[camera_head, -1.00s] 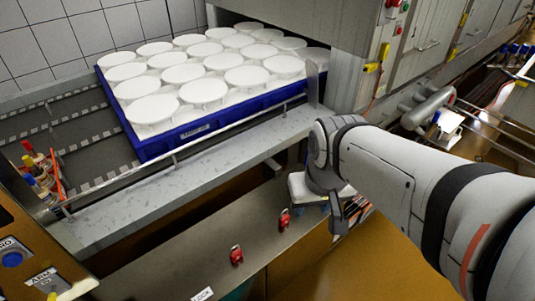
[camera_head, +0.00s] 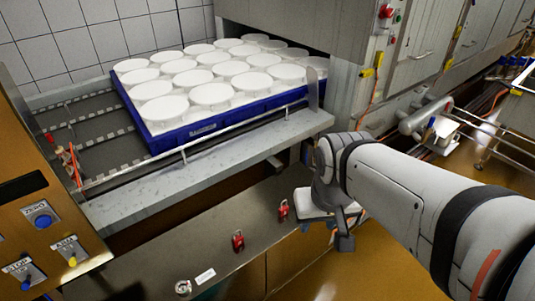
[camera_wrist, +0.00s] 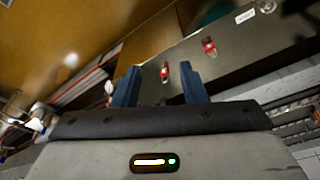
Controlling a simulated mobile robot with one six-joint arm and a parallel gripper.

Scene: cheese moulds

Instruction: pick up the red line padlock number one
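Two red padlocks lie on the grey metal ledge (camera_head: 150,262). The left padlock (camera_head: 238,241) is nearer the white label and also shows in the wrist view (camera_wrist: 209,47). The right padlock (camera_head: 283,210) is closer to my arm and also shows in the wrist view (camera_wrist: 165,72). I cannot read a number on either. My gripper (camera_wrist: 160,84) is open, with its two blue fingers apart and nothing between them. It is to the right of both padlocks in the head view, apart from them. In the wrist view the right padlock appears beyond the gap between the fingers.
A white label (camera_head: 205,276) and a small round metal item (camera_head: 183,287) lie left of the padlocks. A blue tray (camera_head: 190,136) of white moulds stands on the conveyor above, behind a rail. A control panel (camera_head: 40,225) with buttons is at the left.

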